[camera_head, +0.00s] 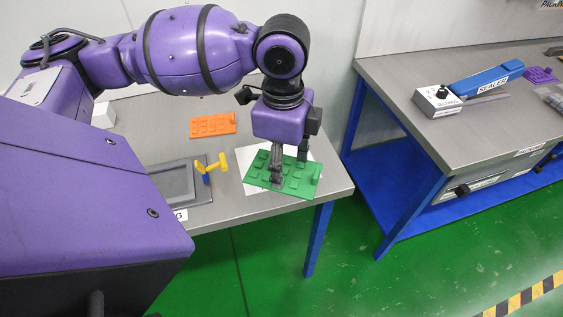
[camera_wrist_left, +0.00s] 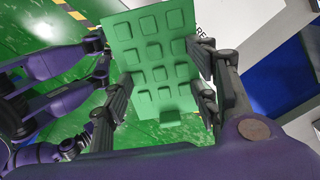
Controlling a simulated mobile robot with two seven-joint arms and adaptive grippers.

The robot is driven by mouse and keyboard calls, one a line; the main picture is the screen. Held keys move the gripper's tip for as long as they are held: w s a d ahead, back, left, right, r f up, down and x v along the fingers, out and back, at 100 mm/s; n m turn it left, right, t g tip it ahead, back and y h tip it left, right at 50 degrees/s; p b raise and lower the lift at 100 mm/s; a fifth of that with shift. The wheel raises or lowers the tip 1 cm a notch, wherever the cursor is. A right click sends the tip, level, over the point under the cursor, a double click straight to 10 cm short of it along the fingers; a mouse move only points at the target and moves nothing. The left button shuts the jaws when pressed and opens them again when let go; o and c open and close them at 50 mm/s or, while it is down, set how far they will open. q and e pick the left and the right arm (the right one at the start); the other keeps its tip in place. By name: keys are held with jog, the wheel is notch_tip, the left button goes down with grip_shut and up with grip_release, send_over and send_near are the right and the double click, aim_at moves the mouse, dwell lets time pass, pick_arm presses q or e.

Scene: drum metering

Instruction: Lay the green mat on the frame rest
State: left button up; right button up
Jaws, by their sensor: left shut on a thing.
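The green mat (camera_head: 294,184) has raised square pads and a small tab at one end. My left gripper (camera_head: 288,166) is shut on it, with the mat between its fingers near the right front corner of the left table. The mat fills the middle of the left wrist view (camera_wrist_left: 155,62), with fingers at both sides. I cannot tell the gap between mat and table. A grey framed plate (camera_head: 202,188), perhaps the frame rest, lies to the left, partly hidden by my body. My right gripper does not show clearly in either view.
A white sheet (camera_head: 246,185) lies partly under the mat. An orange mat (camera_head: 212,124) lies farther back. A second table (camera_head: 460,125) with a blue sealer (camera_head: 484,80) stands across a gap at right.

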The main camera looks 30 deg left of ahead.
aim_at(269, 166)
pick_arm(q)
jog(key=m, duration=0.1)
jog(key=a+m, duration=0.1)
jog(key=m, duration=0.3)
jog(key=shift+s+a+f+b, duration=0.3)
jog(key=shift+s+f+b, duration=0.05)
jog(key=shift+f+b, duration=0.05)
jog(key=m, duration=0.2)
jog(key=a+m, duration=0.1)
jog(key=m, duration=0.2)
jog(key=shift+s+a+r+m+b, duration=0.1)
jog(key=shift+s+a+m+b, duration=0.05)
jog(key=shift+s+m+b, duration=0.2)
jog(key=shift+w+a, duration=0.1)
jog(key=shift+w, duration=0.2)
jog(key=w+a+f, duration=0.2)
jog(key=w+f, duration=0.1)
jog(key=w+a+f+b, duration=0.1)
jog(key=w+a+f, duration=0.1)
jog(key=w+f, duration=0.1)
jog(key=w+a+f, duration=0.2)
jog(key=w+f, duration=0.1)
jog(key=w, duration=0.2)
jog(key=shift+w, duration=0.1)
jog(key=shift+w+f, duration=0.1)
jog(key=f, duration=0.3)
jog(key=shift+w+a+f+b, duration=0.1)
jog(key=shift+w+a+b, duration=0.05)
jog(key=shift+w+b, duration=0.15)
jog(key=shift+f, duration=0.3)
